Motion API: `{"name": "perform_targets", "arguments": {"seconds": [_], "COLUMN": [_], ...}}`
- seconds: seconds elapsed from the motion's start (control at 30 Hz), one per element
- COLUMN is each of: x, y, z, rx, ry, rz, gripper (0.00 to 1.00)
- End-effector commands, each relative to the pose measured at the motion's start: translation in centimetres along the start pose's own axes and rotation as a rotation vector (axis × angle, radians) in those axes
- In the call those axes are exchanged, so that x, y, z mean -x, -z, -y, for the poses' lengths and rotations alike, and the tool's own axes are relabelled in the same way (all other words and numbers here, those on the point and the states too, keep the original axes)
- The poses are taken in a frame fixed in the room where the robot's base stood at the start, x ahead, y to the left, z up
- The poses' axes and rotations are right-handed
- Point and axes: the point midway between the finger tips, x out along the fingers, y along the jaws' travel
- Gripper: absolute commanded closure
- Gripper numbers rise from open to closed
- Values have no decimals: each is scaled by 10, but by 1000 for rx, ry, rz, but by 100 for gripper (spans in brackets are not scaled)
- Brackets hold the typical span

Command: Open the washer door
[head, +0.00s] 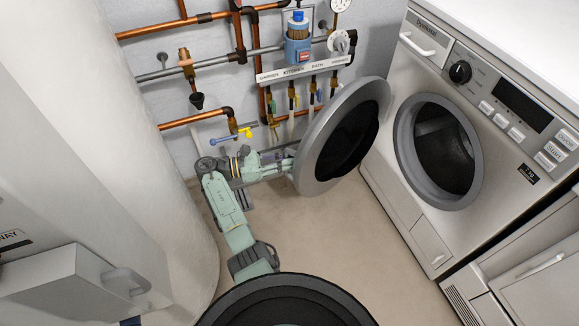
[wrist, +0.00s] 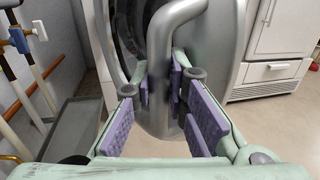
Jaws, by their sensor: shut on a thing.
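The washer (head: 400,170) stands at the right in the head view, with its round drum opening (head: 445,150) uncovered. Its round door (head: 312,150), a grey ring with dark glass, stands swung well out to the left of the opening. My gripper (head: 288,163) is at the door's left side, partly hidden by the rim. In the wrist view the purple-padded fingers of my gripper (wrist: 160,85) are shut on the curved grey door handle (wrist: 158,40). The handle passes between the fingertips, and the door's grey rim (wrist: 222,45) is behind it.
Copper pipes and valves (head: 240,55) run along the wall behind my arm and the door. A large white cylinder (head: 120,120) stands at the left. A dark round object (head: 285,300) is at the bottom. Clear floor (head: 340,225) lies below the door.

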Motion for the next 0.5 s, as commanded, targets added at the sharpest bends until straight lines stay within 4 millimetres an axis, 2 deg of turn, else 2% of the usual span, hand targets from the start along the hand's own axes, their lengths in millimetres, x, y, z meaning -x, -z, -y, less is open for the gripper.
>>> {"name": "perform_targets", "arguments": {"seconds": [0.4,0.43,0.5], "x": [0,0,0], "y": [1,1,1], "z": [-1,-1,-1], "rx": [4,4,4], "ry": [5,5,5], "rz": [-1,-1,-1], "gripper": [100,85,80]}}
